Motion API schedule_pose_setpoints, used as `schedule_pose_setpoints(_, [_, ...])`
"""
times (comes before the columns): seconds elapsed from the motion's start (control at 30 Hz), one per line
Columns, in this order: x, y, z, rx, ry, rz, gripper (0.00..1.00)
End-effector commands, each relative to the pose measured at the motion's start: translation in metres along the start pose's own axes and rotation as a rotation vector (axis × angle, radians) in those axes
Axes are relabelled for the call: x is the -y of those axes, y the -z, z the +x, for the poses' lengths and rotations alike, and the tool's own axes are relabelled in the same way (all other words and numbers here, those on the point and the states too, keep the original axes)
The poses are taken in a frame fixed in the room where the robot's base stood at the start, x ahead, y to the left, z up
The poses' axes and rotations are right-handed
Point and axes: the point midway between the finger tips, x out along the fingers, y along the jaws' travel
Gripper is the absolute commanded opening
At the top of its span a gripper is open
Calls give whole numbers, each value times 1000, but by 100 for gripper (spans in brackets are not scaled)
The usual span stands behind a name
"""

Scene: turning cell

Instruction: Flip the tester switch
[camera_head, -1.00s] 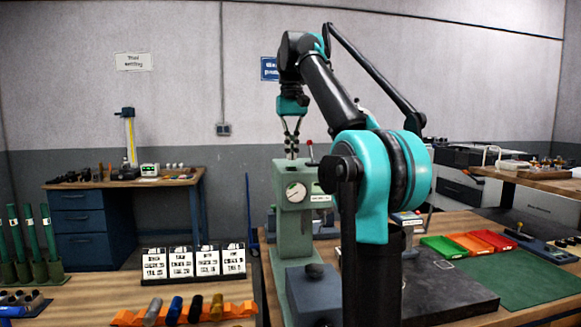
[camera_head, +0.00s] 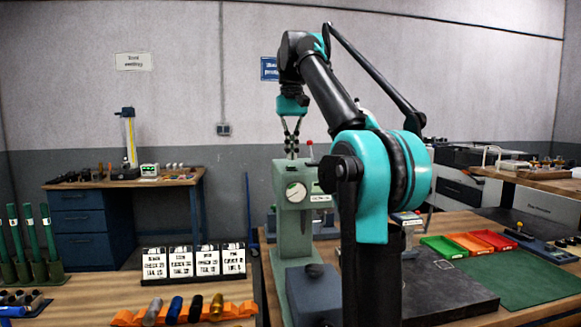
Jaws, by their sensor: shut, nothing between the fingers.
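The tester (camera_head: 291,222) is a grey-green upright machine with a round dial gauge (camera_head: 295,192) on its front. It stands on the bench left of my arm. A small lever with a red tip (camera_head: 310,146) rises at its top right; I cannot tell whether this is the switch. A white label shows beside the dial. My gripper (camera_head: 291,153) is shut and empty, pointing down just above or behind the tester's top; whether it touches cannot be told. My arm hides the tester's right side.
A grey block with a dark knob (camera_head: 312,285) stands in front of the tester. A dark surface plate (camera_head: 455,292), a green mat (camera_head: 520,277) and green, orange and red trays (camera_head: 484,241) lie to the right. Label cards (camera_head: 194,262) and an orange rack (camera_head: 135,317) are at left.

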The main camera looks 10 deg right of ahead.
Motion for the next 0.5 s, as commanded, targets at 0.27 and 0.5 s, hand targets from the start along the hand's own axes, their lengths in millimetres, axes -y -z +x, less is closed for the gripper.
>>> schedule_pose_setpoints(0.27, [0,0,2,0,0,0,0])
schedule_pose_setpoints(0.5, [0,0,6,0,0,0,0])
